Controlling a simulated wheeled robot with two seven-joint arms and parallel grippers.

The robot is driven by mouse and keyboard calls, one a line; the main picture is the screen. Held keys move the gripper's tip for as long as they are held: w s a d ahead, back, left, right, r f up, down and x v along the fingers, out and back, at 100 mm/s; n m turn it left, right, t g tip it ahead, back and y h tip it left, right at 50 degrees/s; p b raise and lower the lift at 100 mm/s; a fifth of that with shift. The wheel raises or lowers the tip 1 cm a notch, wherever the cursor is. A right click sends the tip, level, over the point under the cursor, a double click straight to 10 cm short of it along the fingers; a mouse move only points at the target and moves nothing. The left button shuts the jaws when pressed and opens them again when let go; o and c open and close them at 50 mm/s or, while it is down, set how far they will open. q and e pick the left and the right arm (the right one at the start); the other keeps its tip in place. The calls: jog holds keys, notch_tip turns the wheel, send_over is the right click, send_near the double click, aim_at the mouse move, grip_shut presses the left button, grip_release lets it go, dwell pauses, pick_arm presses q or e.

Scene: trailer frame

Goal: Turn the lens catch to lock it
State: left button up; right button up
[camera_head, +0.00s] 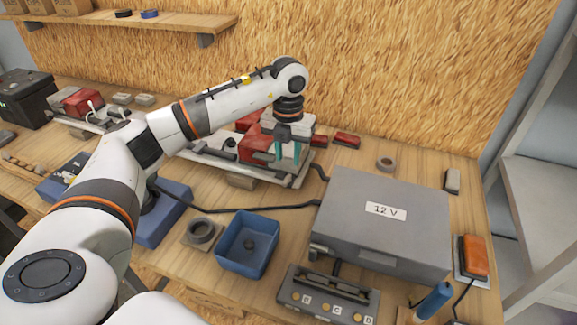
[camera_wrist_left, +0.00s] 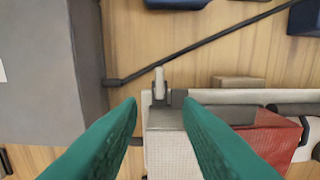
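My left gripper (camera_head: 288,153) has teal fingers and points down over the right end of the trailer frame (camera_head: 291,181). In the left wrist view its fingertips (camera_wrist_left: 160,104) are apart with nothing gripped. A small pale lever, which looks like the lens catch (camera_wrist_left: 159,82), shows just beyond the gap between them. A grey block and a red lens (camera_wrist_left: 270,137) lie beside it. In the head view the red lens (camera_head: 250,153) is partly hidden by my arm, and I cannot make out the catch there. My right gripper is not in view.
A grey 12 V box (camera_head: 385,240) stands right of the frame, with a black cable (camera_head: 250,209) running left from it. A blue bin (camera_head: 245,250) and a lettered switch panel (camera_head: 330,297) are in front. A second red lens unit (camera_head: 82,101) is at the left.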

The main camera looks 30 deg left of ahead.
aim_at(289, 175)
pick_arm(q)
notch_tip(289, 175, down, 6)
jog(key=shift+w+r+p, duration=0.1)
jog(key=shift+p, duration=0.5)
grip_shut()
